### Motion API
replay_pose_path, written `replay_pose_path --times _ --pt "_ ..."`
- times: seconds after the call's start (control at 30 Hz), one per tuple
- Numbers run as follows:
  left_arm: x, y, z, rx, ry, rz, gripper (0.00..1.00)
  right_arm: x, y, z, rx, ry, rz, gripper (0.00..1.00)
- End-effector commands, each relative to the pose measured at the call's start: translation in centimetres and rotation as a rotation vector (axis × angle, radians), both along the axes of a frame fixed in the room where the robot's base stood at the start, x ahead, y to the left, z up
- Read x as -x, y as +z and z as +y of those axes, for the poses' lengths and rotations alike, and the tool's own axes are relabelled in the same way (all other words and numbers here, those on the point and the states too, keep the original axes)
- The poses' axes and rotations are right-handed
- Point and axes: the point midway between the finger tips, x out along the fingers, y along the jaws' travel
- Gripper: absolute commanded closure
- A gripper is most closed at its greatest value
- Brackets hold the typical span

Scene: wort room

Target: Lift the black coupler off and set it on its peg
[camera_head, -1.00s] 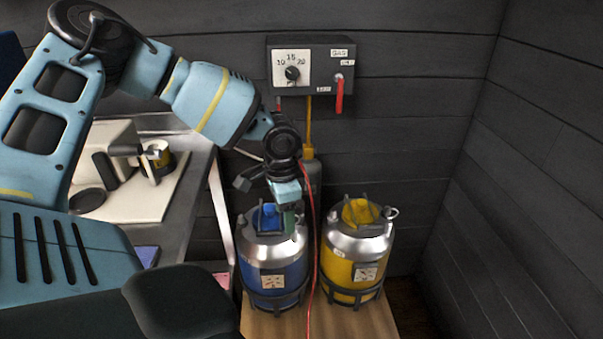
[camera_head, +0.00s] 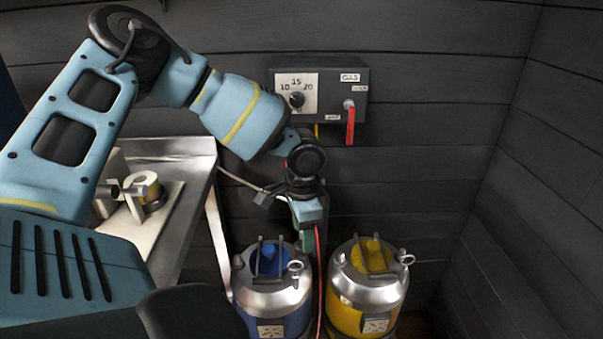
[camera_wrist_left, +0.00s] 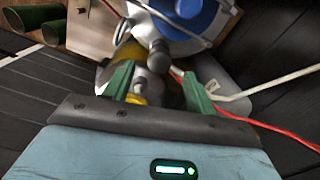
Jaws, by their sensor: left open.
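My left gripper (camera_head: 306,238) hangs fingers-down at the right edge of the blue keg's top, in front of the wall. Its green fingers are open. In the wrist view the open left gripper (camera_wrist_left: 158,76) has a dark rounded knob (camera_wrist_left: 159,55) between or just beyond its fingertips; it may be part of the black coupler, but I cannot tell. The blue keg (camera_head: 270,298) stands upright and its blue top (camera_wrist_left: 190,14) shows beyond the knob. I cannot make out the coupler or its peg clearly in the head view. My right gripper is out of view.
A yellow keg (camera_head: 367,289) stands right of the blue one. A red hose (camera_head: 319,270) hangs between them. A gas box (camera_head: 318,92) with a dial and red handle is on the wall. A metal counter (camera_head: 178,219) stands left. Green cylinders (camera_wrist_left: 40,20) show in the wrist view.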

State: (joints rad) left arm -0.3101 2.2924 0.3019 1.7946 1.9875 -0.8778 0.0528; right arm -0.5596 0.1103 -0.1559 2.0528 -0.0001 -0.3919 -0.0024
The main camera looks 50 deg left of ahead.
Motion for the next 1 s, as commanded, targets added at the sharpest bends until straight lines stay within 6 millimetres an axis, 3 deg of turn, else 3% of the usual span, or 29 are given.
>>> replay_pose_path --times 0.27,0.6,0.93,1.0 --pt "0.0 -1.4 0.0 0.000 0.000 0.001 0.44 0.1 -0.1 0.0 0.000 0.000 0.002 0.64" --pt "0.2 -5.7 -0.3 0.000 0.000 0.001 0.44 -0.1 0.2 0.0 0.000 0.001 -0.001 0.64" --pt "0.1 -6.2 -0.3 0.001 0.000 -0.002 0.44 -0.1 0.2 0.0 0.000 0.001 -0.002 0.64" --pt "0.2 -6.2 -0.3 0.001 0.000 -0.002 0.53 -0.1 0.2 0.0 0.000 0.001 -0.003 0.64"
